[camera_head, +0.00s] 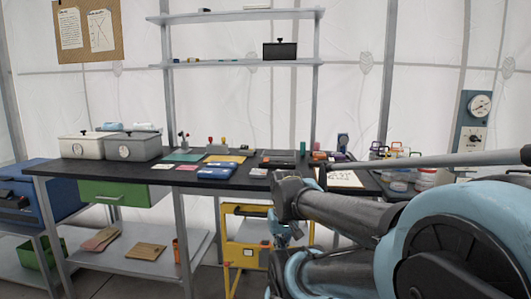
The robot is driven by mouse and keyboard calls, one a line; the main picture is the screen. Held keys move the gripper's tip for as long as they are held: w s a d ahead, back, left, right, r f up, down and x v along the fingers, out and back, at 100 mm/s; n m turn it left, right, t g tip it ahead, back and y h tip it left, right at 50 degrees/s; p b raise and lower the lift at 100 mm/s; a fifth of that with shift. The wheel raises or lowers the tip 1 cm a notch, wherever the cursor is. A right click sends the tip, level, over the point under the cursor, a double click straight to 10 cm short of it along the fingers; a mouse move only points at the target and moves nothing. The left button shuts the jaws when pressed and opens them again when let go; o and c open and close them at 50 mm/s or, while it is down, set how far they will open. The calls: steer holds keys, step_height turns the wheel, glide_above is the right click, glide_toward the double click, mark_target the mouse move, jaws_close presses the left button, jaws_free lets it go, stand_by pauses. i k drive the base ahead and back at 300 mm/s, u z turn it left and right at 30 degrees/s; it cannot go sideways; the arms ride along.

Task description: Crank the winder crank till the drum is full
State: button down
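I cannot pick out the winder crank or its drum for certain. A yellow frame (238,252) with pale and dark parts stands under the workbench (120,170), left of my arm, and its right side is covered by my arm. Whether it is the winder I cannot tell. My own dark and light-blue arm fills the lower right and hides the floor and bench there. No gripper fingers show, so I see nothing held.
On the bench stand two lidded boxes (138,147), a blue tray (215,172) and several small items. A green drawer (115,193) hangs below its top. A blue chest (30,203) stands left. A gauge panel (473,122) is at the right. Shelves (235,63) rise behind.

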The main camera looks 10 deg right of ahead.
mark_target(343, 139)
steer(key=u, duration=0.2)
steer(key=k, duration=1.3)
steer(key=z, duration=0.8)
steer(key=i, duration=1.25)
